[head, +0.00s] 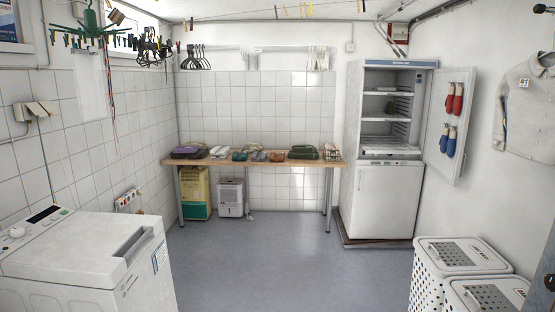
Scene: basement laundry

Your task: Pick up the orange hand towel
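A small orange-brown bundle (277,156) lies on the wooden table (255,164) at the far wall, right of the middle of a row of folded items. It may be the orange hand towel, but it is too small to tell for certain. Neither of my grippers shows in the head view.
Purple (188,151), teal (239,156) and green (304,152) folded items share the table. An open fridge (386,190) stands right of it. A white washer (85,255) is at front left, white hampers (455,258) at front right. The grey floor between is clear.

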